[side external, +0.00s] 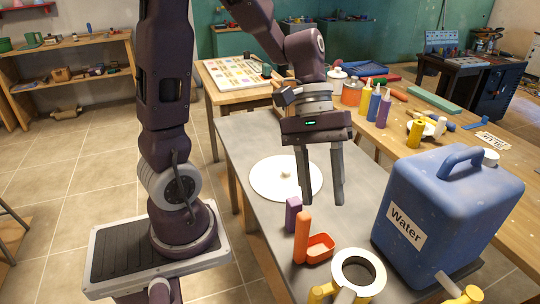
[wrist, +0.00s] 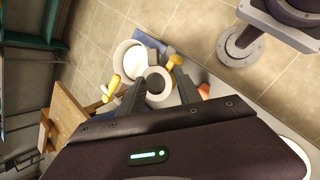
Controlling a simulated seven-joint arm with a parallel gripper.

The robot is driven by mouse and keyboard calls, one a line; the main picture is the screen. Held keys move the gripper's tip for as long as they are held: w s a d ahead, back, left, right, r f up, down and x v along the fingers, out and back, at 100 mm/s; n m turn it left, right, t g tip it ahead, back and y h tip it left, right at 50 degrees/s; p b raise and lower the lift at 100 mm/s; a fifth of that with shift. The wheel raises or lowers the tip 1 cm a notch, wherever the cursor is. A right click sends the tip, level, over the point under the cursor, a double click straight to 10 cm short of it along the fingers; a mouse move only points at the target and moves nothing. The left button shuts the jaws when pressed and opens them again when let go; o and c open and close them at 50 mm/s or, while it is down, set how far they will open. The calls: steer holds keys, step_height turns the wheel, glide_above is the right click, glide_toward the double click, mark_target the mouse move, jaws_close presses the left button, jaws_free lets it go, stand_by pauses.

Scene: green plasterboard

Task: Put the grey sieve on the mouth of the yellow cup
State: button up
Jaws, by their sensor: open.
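My gripper (side external: 322,202) is open and empty, pointing down above the grey table, left of the blue water container. In the wrist view its two fingers (wrist: 158,92) stand apart. A white ring (side external: 372,277) with a dark grey centre is at the front of the table, with yellow parts (side external: 322,292) beside and below it. In the wrist view a similar white ring (wrist: 168,90) shows between the fingers, with a yellow piece (wrist: 175,61) near it. I cannot tell for sure which of these belong to the grey sieve or the yellow cup. The bottom edge cuts them off.
The blue water container (side external: 455,205) stands tall at the right. An orange piece (side external: 302,238) and a purple block (side external: 293,214) stand left of the ring. A white disc (side external: 268,185) with a knob lies behind. A wooden bench (side external: 455,128) with several bottles runs along the right.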

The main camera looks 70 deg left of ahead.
steer(key=s+a+r+m+t+y, duration=0.3)
steer(key=s+r+m+t+y, duration=0.3)
steer(key=s+r+m, duration=0.1)
steer(key=shift+s+a+m, duration=0.35)
steer(key=shift+s+m, duration=0.45)
steer(key=shift+s, duration=0.35)
